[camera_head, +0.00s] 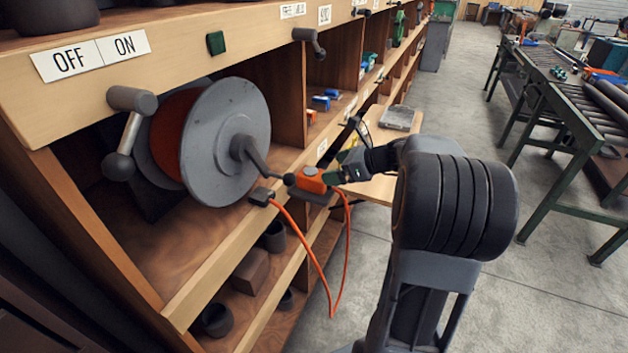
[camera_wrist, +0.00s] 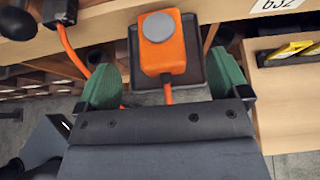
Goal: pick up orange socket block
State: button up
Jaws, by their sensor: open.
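The orange socket block (camera_head: 312,180) has a round grey face and a dark base plate, and sits at the front edge of the shelf beside the reel. In the wrist view the block (camera_wrist: 170,50) is upright in the picture, at the top middle. My gripper (camera_head: 335,178) reaches it from the right in the head view. In the wrist view its two green fingers (camera_wrist: 166,84) are apart, one on each side of the block's lower end, with gaps to the block. An orange cable (camera_head: 308,245) hangs from the block.
A grey reel (camera_head: 228,140) with a crank handle stands in the shelf to the left of the block. A dark plug (camera_head: 262,196) on the cable lies at the shelf edge. A wooden board (camera_head: 385,160) juts out behind my gripper. Open floor (camera_head: 540,295) lies to the right.

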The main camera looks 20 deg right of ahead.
aim_at(314, 173)
jog(key=shift+f+x, duration=0.2)
jog(key=shift+x, duration=2.95)
jog(key=shift+s, duration=0.1)
jog(key=c, duration=1.2)
